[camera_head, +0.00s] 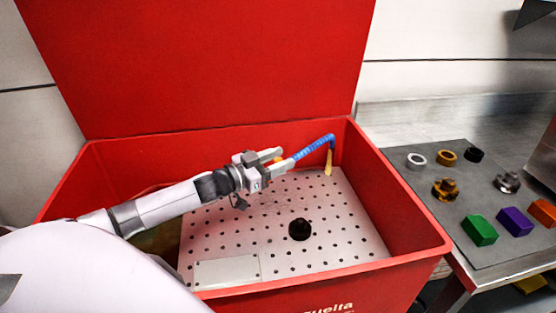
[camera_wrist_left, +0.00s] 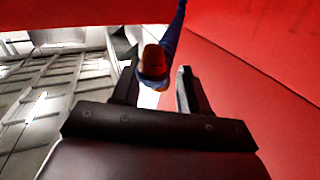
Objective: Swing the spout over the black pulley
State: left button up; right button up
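The spout is a blue hose (camera_head: 313,147) that arches near the red tub's back wall. Its yellow nozzle (camera_head: 328,162) hangs down over the back right of the perforated plate. A black pulley (camera_head: 300,229) stands on the plate, nearer the front and left of the nozzle. My left gripper (camera_head: 279,158) is at the hose's left end, its fingers apart on either side of an orange end piece. In the left wrist view the blue spout (camera_wrist_left: 153,66) with its reddish-brown end shows between the fingers, with gaps beside it. My right gripper is not in view.
The red tub (camera_head: 419,242) has high walls and a raised lid (camera_head: 200,60) behind. A pale flat panel (camera_head: 227,271) lies at the plate's front left. On the right, a grey mat (camera_head: 455,190) holds rings and coloured blocks. The plate around the pulley is clear.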

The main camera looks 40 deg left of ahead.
pick_arm(q)
jog(key=shift+s+f, duration=0.1)
jog(key=shift+s, duration=0.05)
jog(key=shift+s+a, duration=0.2)
jog(key=shift+s, duration=0.35)
jog(key=shift+v, duration=2.85)
jog(key=shift+c, duration=0.2)
